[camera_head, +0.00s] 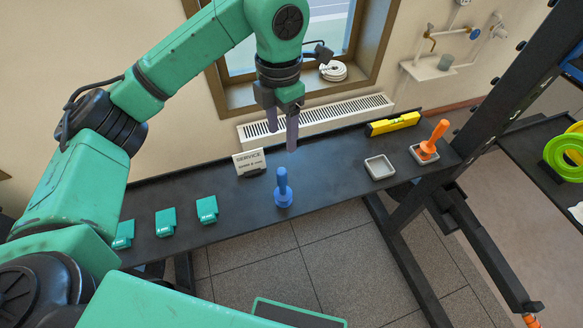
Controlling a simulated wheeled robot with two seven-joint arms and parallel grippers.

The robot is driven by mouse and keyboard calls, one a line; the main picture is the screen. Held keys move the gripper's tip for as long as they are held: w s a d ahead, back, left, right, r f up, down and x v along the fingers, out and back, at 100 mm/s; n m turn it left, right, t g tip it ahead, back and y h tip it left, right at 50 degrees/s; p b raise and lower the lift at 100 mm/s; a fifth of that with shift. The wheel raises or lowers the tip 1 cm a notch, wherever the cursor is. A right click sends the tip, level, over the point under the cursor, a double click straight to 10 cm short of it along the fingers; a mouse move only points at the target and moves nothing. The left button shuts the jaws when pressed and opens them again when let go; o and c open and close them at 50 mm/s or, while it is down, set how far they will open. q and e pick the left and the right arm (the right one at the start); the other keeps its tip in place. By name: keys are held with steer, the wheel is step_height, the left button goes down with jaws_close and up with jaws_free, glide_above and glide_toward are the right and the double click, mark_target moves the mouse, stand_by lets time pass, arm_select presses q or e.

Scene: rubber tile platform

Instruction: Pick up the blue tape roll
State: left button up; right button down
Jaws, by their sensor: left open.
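No blue tape roll can be made out in the head view. The only blue thing on the dark bench (335,165) is an upright stamp-like piece with a round base and a handle (283,189), near the front edge. My left gripper (282,140) hangs above the bench, fingers pointing down, open and empty. It appears above and behind the blue piece, apart from it. My right gripper is not in view.
Several teal boxes (165,221) lie on the bench at left. A service sign (250,163) stands behind the blue piece. At right are an empty grey tray (380,167), an orange-handled piece (432,140) in another tray, and a yellow level (393,124). A dark post (497,85) rises at right.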

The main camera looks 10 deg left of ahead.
mark_target(282, 179)
arm_select(q)
steer(key=s+f+p, duration=0.1)
steer(key=f, duration=0.1)
steer(key=s+f+p, duration=0.1)
steer(key=s, duration=0.1)
steer(key=shift+s+f, duration=0.2)
steer(key=shift+f, duration=0.2)
steer(key=f, duration=0.3)
steer(key=shift+s+f+p, duration=0.1)
steer(key=shift+s+p, duration=0.1)
steer(key=shift+p, duration=0.2)
steer(key=f+p, duration=0.1)
steer(key=f, duration=0.3)
steer(key=w+f+p, duration=0.1)
steer(key=f, duration=0.1)
steer(key=shift+p, duration=0.35)
steer(key=shift+s+f, duration=0.1)
steer(key=shift+f, duration=0.05)
steer(key=shift+c, duration=0.6)
steer(key=shift+d, duration=0.1)
jaws_close()
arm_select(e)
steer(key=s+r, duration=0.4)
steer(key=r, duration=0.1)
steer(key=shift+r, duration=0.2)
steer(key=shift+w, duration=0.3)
